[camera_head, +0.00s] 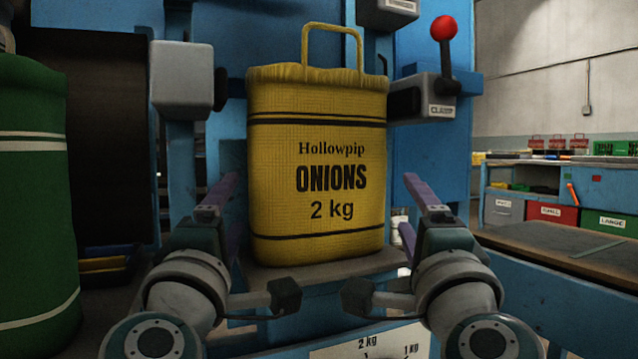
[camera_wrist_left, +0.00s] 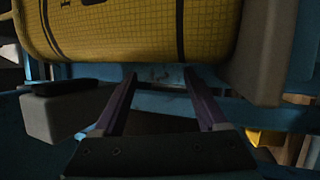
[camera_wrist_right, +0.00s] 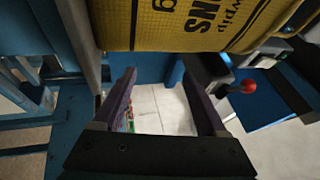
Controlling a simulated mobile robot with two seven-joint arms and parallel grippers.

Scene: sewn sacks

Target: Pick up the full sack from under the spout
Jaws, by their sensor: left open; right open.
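The full yellow onion sack (camera_head: 318,228), printed "Hollowpip ONIONS 2 kg", stands upright on a small platform (camera_head: 290,277) with its handle loop up. My left gripper (camera_head: 234,190) is open and empty, to the left of the sack. In the left wrist view the sack (camera_wrist_left: 140,30) lies beyond the open fingers (camera_wrist_left: 158,80). My right gripper (camera_head: 408,188) is open and empty, to the right of the sack. In the right wrist view the sack (camera_wrist_right: 180,25) shows above its open fingers (camera_wrist_right: 158,75). The spout cannot be made out.
Grey clamp-like blocks (camera_head: 184,80) (camera_head: 432,95) flank the sack's top, the right one with a red-knobbed lever (camera_head: 444,28). A green sack (camera_head: 30,200) stands close at left. A workbench (camera_head: 560,240) and shelf bins (camera_head: 558,213) are at right.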

